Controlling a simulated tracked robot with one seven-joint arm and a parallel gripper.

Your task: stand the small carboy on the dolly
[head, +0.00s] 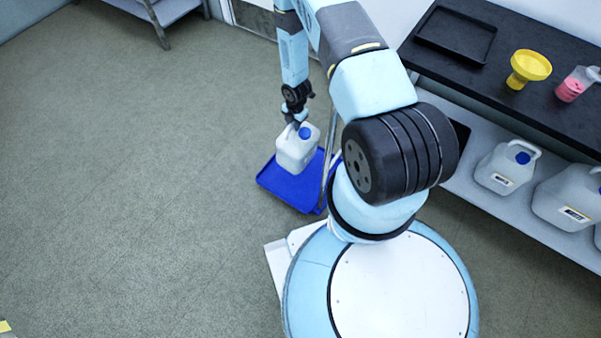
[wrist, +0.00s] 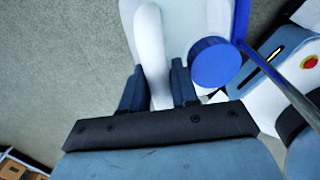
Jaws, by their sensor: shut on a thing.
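The small carboy (head: 296,150) is a whitish jug with a blue cap and a small label. It is upright over the blue dolly (head: 274,184) in the head view; I cannot tell whether its base touches the deck. My gripper (head: 298,122) is shut on the carboy's handle from above. In the wrist view, the two fingers of my gripper (wrist: 158,88) sit on either side of the white handle (wrist: 151,55), with the blue cap (wrist: 214,63) just to the right. A blue edge of the dolly (wrist: 241,20) shows beyond the cap.
A black bench (head: 540,75) on the right holds a black tray (head: 455,35), a yellow funnel (head: 529,67) and a beaker with pink liquid (head: 576,84). Its lower shelf (head: 480,205) holds other carboys (head: 505,168). The dolly has an upright grey handle (head: 329,160).

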